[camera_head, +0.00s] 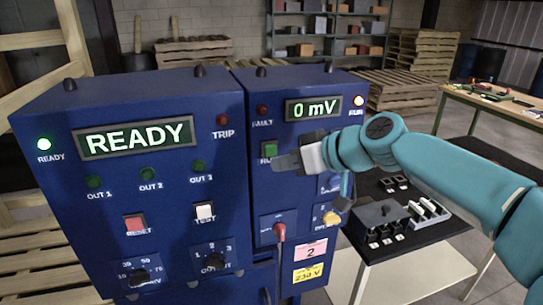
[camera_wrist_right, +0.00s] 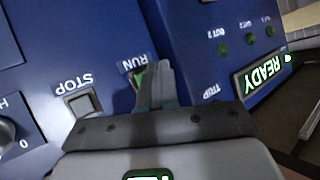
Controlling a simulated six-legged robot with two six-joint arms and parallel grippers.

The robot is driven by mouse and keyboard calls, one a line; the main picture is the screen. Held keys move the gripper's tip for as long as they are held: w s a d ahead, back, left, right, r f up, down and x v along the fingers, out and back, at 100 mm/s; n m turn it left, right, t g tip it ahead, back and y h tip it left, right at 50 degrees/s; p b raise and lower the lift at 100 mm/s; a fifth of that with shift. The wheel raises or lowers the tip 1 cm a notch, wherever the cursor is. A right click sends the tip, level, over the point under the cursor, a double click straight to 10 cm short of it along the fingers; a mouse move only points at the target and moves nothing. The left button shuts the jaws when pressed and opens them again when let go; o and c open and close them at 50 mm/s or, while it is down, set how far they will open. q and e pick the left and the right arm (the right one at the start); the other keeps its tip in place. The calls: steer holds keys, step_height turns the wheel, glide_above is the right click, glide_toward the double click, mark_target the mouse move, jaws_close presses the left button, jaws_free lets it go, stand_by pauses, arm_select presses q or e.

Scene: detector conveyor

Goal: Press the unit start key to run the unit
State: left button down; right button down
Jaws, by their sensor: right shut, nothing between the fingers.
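The green RUN key (camera_head: 268,149) is on the front of the right blue unit (camera_head: 262,205), below its "0 mV" display (camera_head: 313,108). My right gripper (camera_head: 277,163) is shut and empty, its fingertips just below and right of the key in the head view. In the right wrist view, the shut fingers (camera_wrist_right: 160,70) partly cover the green key (camera_wrist_right: 138,80); I cannot tell whether they touch it. The RUN lamp (camera_head: 358,101) glows, and the FAULT lamp (camera_head: 263,111) looks dim. My left gripper is out of view.
The left blue unit (camera_head: 65,220) shows READY, with a red RESET key (camera_head: 135,224) and white TEST key (camera_head: 204,210).

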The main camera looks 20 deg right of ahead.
steer(key=s+b, duration=0.1)
steer(key=s, duration=0.2)
steer(key=shift+s, duration=0.2)
stand_by(0.4)
step_height(320, 180, down, 34)
steer(key=a+m+g+h, duration=0.1)
steer(key=m+g+h, duration=0.3)
steer(key=s+a+f+m+g, duration=0.1)
steer(key=s+a+f+g, duration=0.1)
steer(key=s+f, duration=0.8)
steer(key=s+a+f+m+g, duration=0.2)
steer(key=s+f+g, duration=0.1)
steer(key=s+f, duration=0.8)
steer(key=s, duration=0.4)
steer(key=shift+s, duration=0.15)
steer(key=shift+f, duration=0.1)
